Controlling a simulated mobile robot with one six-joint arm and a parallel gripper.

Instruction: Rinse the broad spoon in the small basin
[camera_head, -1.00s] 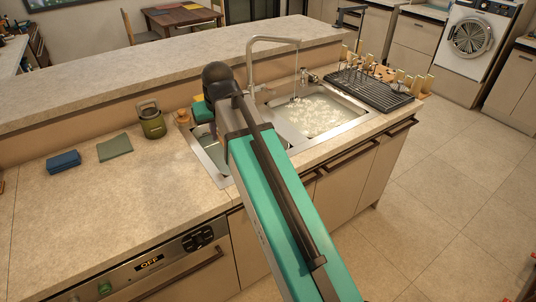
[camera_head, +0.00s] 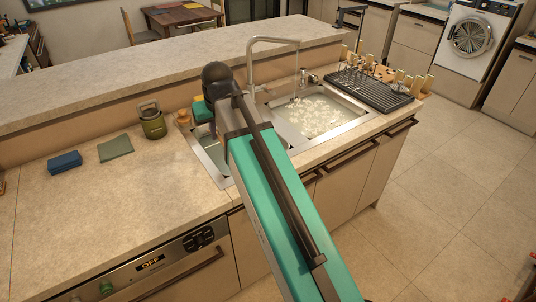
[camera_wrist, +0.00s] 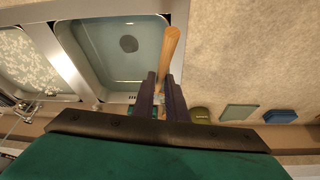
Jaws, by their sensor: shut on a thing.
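My gripper (camera_wrist: 163,80) is shut on a light wooden handle, which I take for the broad spoon (camera_wrist: 171,48). The handle points up in the wrist view and lies over the right rim of the small basin. The spoon's broad end cannot be made out. The small basin (camera_wrist: 95,62) is a steel sink with a dark round drain, and seems to hold clear water. In the head view the small basin (camera_head: 207,160) is partly behind my arm, and my gripper and the spoon are hidden.
A larger basin (camera_head: 349,124) with foamy water is beside it, under a running tap (camera_head: 272,39). A drying rack (camera_head: 372,90) stands at the far right.

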